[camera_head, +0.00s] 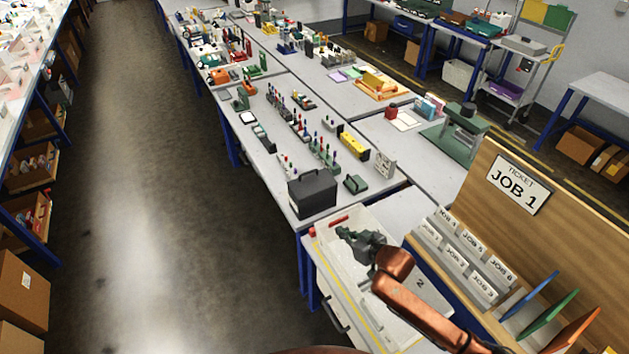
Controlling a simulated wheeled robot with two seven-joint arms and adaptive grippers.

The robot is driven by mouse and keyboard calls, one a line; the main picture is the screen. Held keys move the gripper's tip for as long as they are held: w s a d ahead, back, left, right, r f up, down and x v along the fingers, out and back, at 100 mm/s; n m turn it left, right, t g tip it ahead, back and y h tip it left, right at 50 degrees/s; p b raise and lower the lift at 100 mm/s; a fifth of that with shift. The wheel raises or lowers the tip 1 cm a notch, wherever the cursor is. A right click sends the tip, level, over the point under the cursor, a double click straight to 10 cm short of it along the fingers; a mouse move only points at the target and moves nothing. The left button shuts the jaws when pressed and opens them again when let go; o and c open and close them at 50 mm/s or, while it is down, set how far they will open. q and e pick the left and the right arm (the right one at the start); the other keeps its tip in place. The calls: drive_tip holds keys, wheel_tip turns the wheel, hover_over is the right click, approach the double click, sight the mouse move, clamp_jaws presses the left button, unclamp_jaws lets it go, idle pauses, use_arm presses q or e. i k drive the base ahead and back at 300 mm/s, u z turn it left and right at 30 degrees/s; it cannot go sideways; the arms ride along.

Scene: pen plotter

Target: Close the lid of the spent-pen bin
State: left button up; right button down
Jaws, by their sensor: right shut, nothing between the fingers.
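My right gripper (346,233) is shut and empty. It hangs over the white plotter-like tray (338,262) at the lower middle, and my copper-coloured arm comes in from the lower right. A black box (313,196) with a handle on top stands on the table end just beyond the gripper, apart from it. It may be the spent-pen bin; its top looks closed, but I see no clear label. A small red pen-like piece (338,221) lies at the far edge of the white tray. My left gripper is not in view.
A wooden board with a JOB 1 ticket (516,186) and a rack of job cards (463,250) stand close on the right. A small dark green block (355,184) sits beside the black box. Racks of coloured pens (325,155) stand farther back. The floor aisle at left is clear.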

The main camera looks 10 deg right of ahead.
sight(313, 182)
drive_tip(key=u, duration=0.15)
drive_tip(key=i, duration=1.1)
drive_tip(key=z, duration=0.3)
